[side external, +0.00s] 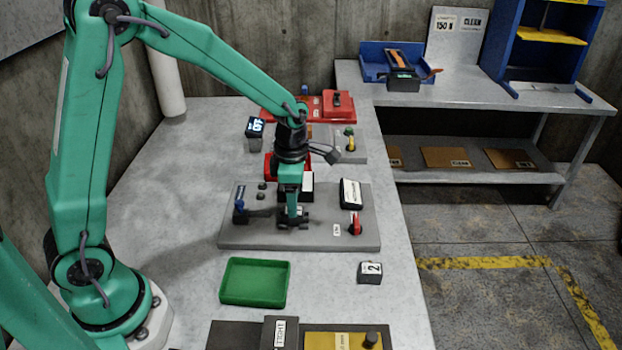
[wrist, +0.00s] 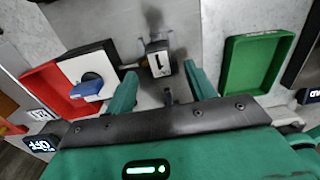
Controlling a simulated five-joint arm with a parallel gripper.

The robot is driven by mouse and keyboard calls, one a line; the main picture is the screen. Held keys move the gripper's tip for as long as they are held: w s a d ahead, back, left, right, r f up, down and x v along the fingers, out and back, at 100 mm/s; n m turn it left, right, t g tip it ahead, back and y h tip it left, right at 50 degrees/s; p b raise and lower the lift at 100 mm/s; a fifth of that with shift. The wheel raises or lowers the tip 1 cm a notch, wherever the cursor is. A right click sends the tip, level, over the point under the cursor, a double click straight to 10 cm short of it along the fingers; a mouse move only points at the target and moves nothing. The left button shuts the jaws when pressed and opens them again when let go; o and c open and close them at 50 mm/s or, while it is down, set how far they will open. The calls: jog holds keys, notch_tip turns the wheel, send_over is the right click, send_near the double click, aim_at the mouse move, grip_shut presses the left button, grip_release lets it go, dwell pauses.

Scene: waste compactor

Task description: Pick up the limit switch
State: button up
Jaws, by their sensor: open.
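A small dark block with a pale face and a black mark, likely the limit switch, lies between and just ahead of my fingers in the wrist view (wrist: 158,60). My gripper (wrist: 164,88) is open, with one green finger on either side and nothing held. In the side view my gripper (side external: 291,221) points down, low over the grey plate (side external: 260,236). The small dark part at the fingertips there is mostly hidden by them. I cannot tell whether the fingers touch it.
A blue knob (side external: 240,207) and a red-handled part (side external: 355,224) stand on the plate. A green tray (side external: 254,282) and a block marked 2 (side external: 370,272) are in front. A red case (side external: 325,106) is at the back. Bare table lies left of the plate.

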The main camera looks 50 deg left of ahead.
jog(key=shift+f, duration=2.5)
grip_shut()
jog(key=shift+r, duration=0.15)
jog(key=shift+r, duration=0.85)
notch_tip(320, 180, up, 2)
jog(key=shift+r, duration=0.25)
jog(key=s+d+r, duration=0.6)
jog(key=d, duration=0.3)
jog(key=shift+s+d+r, duration=0.25)
jog(key=shift+d+r, duration=0.05)
